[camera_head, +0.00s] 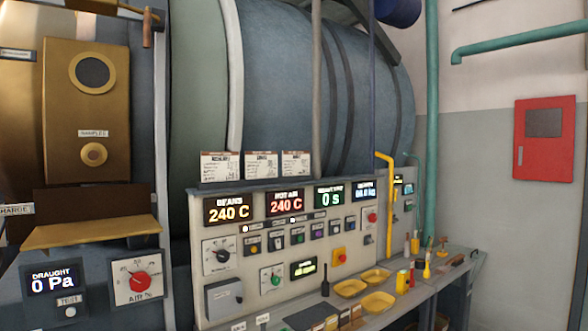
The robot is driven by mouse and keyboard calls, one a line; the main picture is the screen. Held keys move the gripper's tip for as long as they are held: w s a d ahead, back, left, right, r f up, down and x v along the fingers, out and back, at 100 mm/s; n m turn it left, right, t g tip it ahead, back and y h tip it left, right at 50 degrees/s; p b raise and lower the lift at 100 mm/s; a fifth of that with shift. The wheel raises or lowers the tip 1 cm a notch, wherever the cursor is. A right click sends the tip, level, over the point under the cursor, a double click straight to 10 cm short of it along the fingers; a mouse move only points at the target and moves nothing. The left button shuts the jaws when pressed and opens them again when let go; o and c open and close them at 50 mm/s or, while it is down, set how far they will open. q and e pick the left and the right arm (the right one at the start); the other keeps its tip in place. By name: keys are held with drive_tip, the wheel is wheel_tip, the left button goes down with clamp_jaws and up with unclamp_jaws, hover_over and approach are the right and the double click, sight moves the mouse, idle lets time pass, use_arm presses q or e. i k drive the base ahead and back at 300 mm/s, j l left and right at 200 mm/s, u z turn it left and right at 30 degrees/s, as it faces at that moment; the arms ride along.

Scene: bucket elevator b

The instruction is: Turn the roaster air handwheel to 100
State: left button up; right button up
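A white dial plate labelled "AIR %" (138,281) is at the lower left, with a round red knob at its centre and scale marks around it. It is the control here that fits the roaster air handwheel. Its exact setting is too small to read. To its left, a display (53,282) labelled "DRAUGHT" reads 0 Pa. Neither of my grippers is in view.
A brass ledge (92,234) juts out above the dial. A control panel (230,260) with displays and knobs stands to the right. A bench holds yellow trays (351,289) and small tools. A red cabinet (544,139) hangs on the far wall.

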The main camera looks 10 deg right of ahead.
sight(141, 281)
drive_tip(key=i, duration=0.25)
drive_tip(key=i+u, duration=0.45)
drive_tip(key=i+l+u, duration=0.15)
drive_tip(key=u, duration=0.25)
drive_tip(key=i, duration=0.05)
